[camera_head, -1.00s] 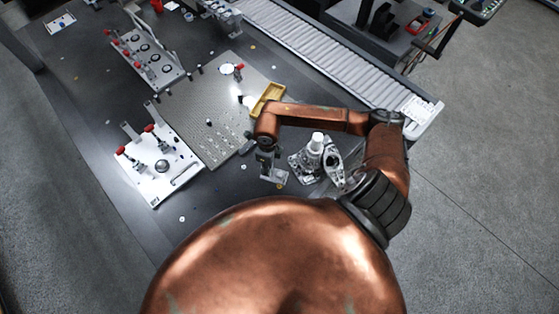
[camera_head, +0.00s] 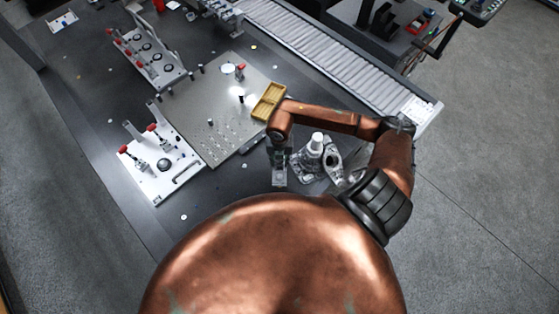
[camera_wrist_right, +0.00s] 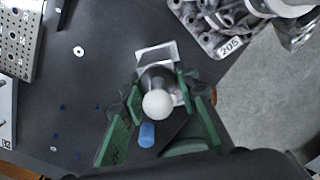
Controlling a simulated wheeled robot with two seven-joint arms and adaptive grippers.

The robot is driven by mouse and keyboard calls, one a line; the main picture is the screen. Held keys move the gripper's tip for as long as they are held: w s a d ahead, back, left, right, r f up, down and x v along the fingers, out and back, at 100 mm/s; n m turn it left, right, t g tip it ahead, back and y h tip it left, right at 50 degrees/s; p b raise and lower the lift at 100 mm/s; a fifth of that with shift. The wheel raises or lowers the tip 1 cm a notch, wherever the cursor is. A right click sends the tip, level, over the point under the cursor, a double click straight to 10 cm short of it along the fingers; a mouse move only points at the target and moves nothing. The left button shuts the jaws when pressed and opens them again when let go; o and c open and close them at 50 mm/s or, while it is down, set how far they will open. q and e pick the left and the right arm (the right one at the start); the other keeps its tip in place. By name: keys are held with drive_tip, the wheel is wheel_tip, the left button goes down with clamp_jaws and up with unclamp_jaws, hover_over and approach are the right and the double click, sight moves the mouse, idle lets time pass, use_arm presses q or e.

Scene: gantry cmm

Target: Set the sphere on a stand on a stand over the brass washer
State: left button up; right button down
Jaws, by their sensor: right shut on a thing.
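My right gripper (camera_head: 279,181) is low over the dark table's near side in the head view. In the right wrist view its green fingers (camera_wrist_right: 158,112) are closed around the sphere on a stand (camera_wrist_right: 156,105), a white ball on a grey post. A pale square piece shows behind the post; I cannot tell whether it is the stand's base, or whether the stand touches the table. A small yellowish disc (camera_head: 253,47), perhaps a brass washer, lies far off on the table; I cannot confirm it. My left gripper is out of view.
A grey machined casting (camera_head: 312,160) stands close right of the gripper. A perforated plate (camera_head: 215,115) with a yellow tray (camera_head: 269,101) lies beyond. A white clamp plate (camera_head: 160,165) is to the left. A pale washer (camera_wrist_right: 78,50) and blue bits lie on open table.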

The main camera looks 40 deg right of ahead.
sight(280, 168)
drive_tip(key=shift+f+b, duration=2.3)
drive_tip(key=shift+f, duration=1.3)
drive_tip(key=shift+w+d+f+b, duration=0.15)
drive_tip(key=shift+f+b, duration=0.1)
drive_tip(key=shift+b, duration=0.15)
drive_tip(key=c, duration=1.4)
unclamp_jaws()
wheel_tip(280, 168, up, 12)
